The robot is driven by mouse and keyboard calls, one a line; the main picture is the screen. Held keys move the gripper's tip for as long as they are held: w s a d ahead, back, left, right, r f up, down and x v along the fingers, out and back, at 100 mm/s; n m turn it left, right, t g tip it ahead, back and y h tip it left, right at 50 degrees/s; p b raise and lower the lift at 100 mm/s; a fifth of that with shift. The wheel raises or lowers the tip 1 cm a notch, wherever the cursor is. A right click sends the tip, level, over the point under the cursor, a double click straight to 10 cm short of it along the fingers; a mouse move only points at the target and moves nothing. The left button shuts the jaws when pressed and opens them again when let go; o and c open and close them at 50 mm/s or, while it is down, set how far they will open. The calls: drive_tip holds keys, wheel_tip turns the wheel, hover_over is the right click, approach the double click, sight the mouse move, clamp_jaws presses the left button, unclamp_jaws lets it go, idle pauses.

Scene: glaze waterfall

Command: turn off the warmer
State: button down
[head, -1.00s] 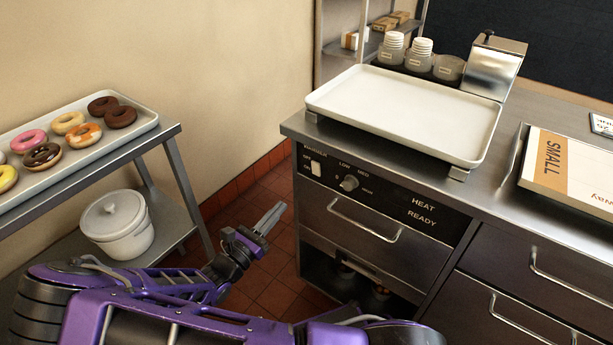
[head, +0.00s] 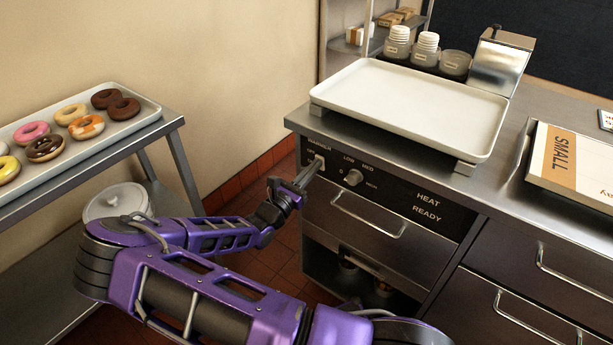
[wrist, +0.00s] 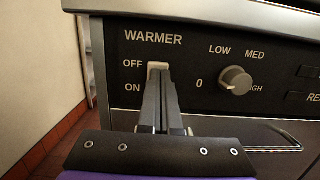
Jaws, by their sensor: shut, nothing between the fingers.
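The warmer's black control panel (head: 397,190) is on the front of the steel counter. Its white rocker switch (wrist: 157,66) sits beside the OFF and ON labels; only its top shows above my fingers in the wrist view. My gripper (head: 314,160) is shut and empty, its fingertips at the switch in the head view. In the wrist view my gripper (wrist: 159,76) covers the lower part of the switch. I cannot tell whether the tips touch it. The round knob (wrist: 235,80) is right of the switch, between the 0, LOW and MED marks.
A drawer with a bar handle (head: 368,216) is below the panel. A white tray (head: 405,104) rests on the counter above. A cart with a donut tray (head: 143,113) stands at the left, with a lidded white pot (head: 116,201) on its lower shelf.

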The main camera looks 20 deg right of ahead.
idle(0.3)
drive_tip(key=shift+w+d+r+g+p, duration=0.2)
drive_tip(key=shift+g+p, duration=0.1)
drive_tip(key=shift+p, duration=0.7)
drive_tip(key=shift+s, duration=0.1)
drive_tip(key=s+a+r+p, duration=0.2)
drive_tip(key=s+a, duration=0.5)
drive_tip(key=a, duration=0.4)
drive_tip(key=shift+s+a+r+y, duration=0.15)
drive_tip(key=shift+s+a+y, duration=0.15)
